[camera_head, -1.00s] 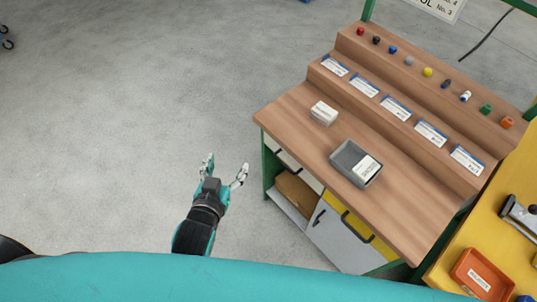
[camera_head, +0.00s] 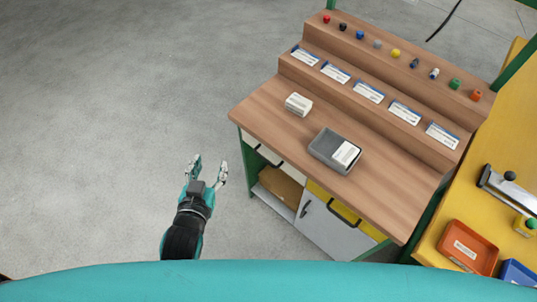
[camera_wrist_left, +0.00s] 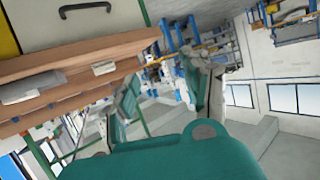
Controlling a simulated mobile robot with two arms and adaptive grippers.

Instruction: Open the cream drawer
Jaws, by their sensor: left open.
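The cream drawer (camera_head: 250,141) is in the front of the workbench, just under the left end of its wooden top. It looks shut, and its dark handle (camera_head: 269,158) faces my left gripper. In the left wrist view, the cream drawer front (camera_wrist_left: 120,26) with its dark bar handle (camera_wrist_left: 85,8) shows at the upper left, upside down. My left gripper (camera_head: 208,167) is open and empty, out to the left of the drawer and apart from it. Its spread fingers also show in the left wrist view (camera_wrist_left: 160,92). My right gripper is not in view.
Below the cream drawer is an open shelf with a brown box (camera_head: 281,187). A yellow drawer (camera_head: 325,199) and a grey door (camera_head: 325,228) are to the right. A grey bin (camera_head: 327,148) and white box (camera_head: 298,104) sit on the worktop (camera_head: 265,110). The floor at left is clear.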

